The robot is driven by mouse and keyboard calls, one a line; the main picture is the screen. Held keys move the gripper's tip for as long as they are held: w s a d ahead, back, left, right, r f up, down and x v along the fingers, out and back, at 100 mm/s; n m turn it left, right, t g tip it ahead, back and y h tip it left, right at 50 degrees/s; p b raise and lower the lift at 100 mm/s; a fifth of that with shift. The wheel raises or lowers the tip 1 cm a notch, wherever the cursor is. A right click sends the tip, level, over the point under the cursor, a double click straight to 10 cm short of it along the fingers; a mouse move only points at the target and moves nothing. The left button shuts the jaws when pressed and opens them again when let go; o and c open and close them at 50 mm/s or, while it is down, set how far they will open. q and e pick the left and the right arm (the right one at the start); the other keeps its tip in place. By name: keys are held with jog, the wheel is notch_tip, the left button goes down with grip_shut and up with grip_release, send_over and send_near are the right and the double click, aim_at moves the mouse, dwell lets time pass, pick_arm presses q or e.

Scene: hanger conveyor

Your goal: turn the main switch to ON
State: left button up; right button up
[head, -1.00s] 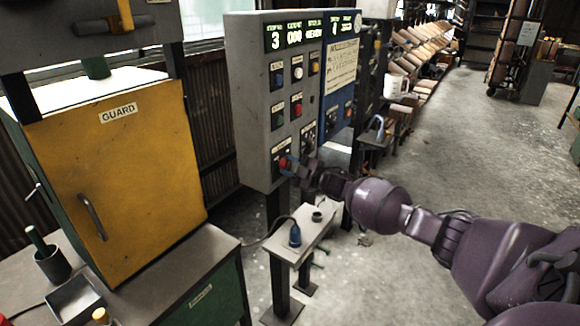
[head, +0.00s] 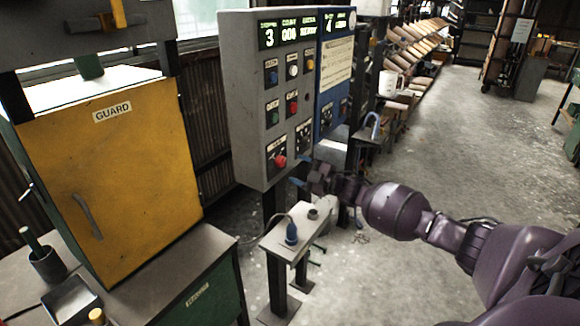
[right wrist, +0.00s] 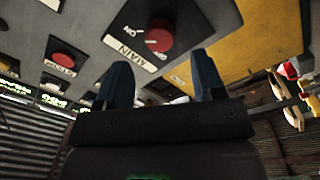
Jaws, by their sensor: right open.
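The main switch (head: 280,161) is a red knob on a black plate at the lower left of the grey control panel. In the right wrist view the red knob (right wrist: 160,36) shows large and upside down, with a MAIN label and ON/OFF marks beside it. Which mark it points to I cannot tell. My right gripper (head: 303,172) is open and empty, just right of and below the knob, apart from it. Its two blue fingers (right wrist: 161,82) stand apart in the wrist view. My left gripper is not in view.
The grey panel (head: 240,70) carries lit displays and several other buttons. A small stand (head: 270,240) with a blue plug sits below it. A yellow guard door (head: 140,170) stands at left.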

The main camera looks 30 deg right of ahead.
jog(key=shift+v, duration=2.75)
jog(key=shift+d, duration=0.1)
jog(key=s+a+f+m+g+h, duration=0.2)
jog(key=s+a+f+m+h, duration=0.4)
jog(key=a+f, duration=0.5)
jog(key=s+a+f+m+g, duration=0.1)
jog(key=s+a+f+m, duration=0.3)
jog(key=s, duration=0.7)
jog(key=s+a+f+m+g+h, duration=0.1)
jog(key=s+a+f+m, duration=0.3)
jog(key=s, duration=0.8)
jog(key=shift+a+f+m+g, duration=0.3)
jog(key=shift+a+f+g, duration=0.35)
jog(key=shift+f+g, duration=0.2)
